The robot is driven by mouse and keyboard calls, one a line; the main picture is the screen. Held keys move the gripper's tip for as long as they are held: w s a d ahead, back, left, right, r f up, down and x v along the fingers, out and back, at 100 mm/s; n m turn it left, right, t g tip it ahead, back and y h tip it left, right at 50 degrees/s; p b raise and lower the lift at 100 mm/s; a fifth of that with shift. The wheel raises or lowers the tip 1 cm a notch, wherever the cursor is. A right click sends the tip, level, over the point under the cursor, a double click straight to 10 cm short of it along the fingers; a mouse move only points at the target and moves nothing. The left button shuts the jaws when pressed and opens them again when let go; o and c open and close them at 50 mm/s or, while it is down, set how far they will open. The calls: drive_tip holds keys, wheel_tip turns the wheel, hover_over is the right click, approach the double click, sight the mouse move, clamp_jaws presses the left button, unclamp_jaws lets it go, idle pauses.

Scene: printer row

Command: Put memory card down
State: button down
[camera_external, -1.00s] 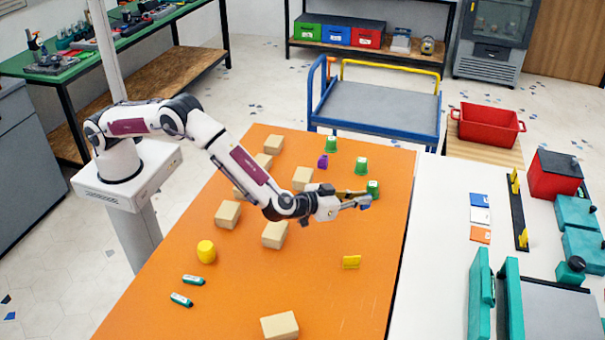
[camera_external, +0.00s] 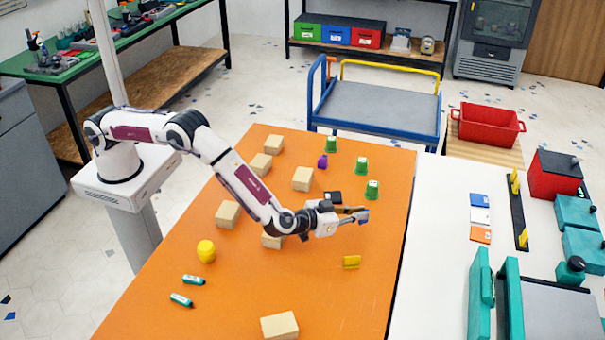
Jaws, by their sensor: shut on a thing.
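My gripper (camera_external: 358,216) is shut on a small blue piece, the memory card (camera_external: 364,217), at its fingertips. It is over the right part of the orange table (camera_external: 330,300), above and behind the yellow piece (camera_external: 351,262) and in front of the green cups. Most of the card is small and partly covered by the fingers. I cannot tell whether it touches the table. Blue (camera_external: 480,200), white (camera_external: 480,215) and orange (camera_external: 480,235) flat cards lie on the white table at the right.
Several tan blocks (camera_external: 227,213), a yellow barrel (camera_external: 206,251) and teal sticks (camera_external: 193,280) lie to the left. The table's front right is mostly clear.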

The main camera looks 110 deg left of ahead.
drive_tip(key=shift+f, duration=0.85)
drive_tip(key=shift+f, duration=0.15)
drive_tip(key=c, duration=2.1)
unclamp_jaws()
drive_tip(key=shift+c, duration=0.2)
drive_tip(key=shift+d, duration=0.1)
drive_tip(key=shift+v, duration=1.25)
drive_tip(key=shift+s+d+r, duration=0.75)
drive_tip(key=shift+s+d, duration=0.1)
wheel_tip(320, 180, up, 7)
drive_tip(key=shift+f, duration=0.2)
